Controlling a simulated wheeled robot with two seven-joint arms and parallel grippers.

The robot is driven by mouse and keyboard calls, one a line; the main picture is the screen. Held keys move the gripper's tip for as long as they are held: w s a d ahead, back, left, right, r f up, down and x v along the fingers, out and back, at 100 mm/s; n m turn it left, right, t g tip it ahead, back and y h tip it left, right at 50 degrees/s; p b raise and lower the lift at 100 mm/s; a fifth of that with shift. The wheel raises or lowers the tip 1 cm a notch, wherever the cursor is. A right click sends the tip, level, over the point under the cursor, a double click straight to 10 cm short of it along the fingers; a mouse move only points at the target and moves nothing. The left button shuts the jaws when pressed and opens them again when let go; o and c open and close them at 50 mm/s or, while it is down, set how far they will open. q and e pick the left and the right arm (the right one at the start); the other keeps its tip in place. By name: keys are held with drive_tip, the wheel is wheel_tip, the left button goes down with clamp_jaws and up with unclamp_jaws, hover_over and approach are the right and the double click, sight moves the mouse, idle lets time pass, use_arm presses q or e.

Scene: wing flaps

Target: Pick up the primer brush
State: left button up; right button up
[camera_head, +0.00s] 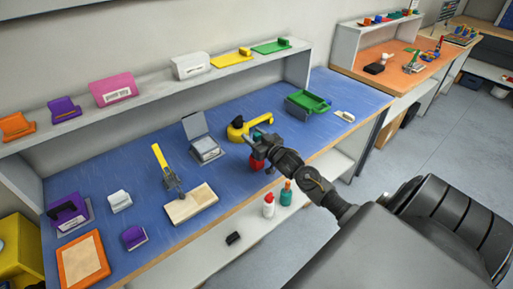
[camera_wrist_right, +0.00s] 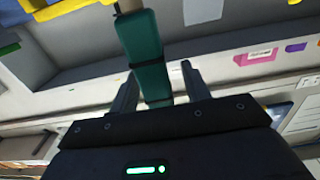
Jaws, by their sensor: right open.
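My right gripper (camera_head: 255,141) reaches in over the front part of the blue bench, beside the yellow curved tool (camera_head: 262,121). In the right wrist view its two fingers (camera_wrist_right: 157,88) stand apart. A long teal block-like piece (camera_wrist_right: 148,55) lies between them, with a gap on each side. I cannot tell whether it is the primer brush's handle, and no bristles show clearly. A red item (camera_head: 257,163) shows just below the gripper in the head view. My left gripper is not in view.
A grey box with a raised lid (camera_head: 205,148) and a wooden block (camera_head: 190,204) stand to the left. White and teal bottles (camera_head: 286,193) stand on the lower shelf. Much blue bench top is bare.

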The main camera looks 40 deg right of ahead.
clamp_jaws()
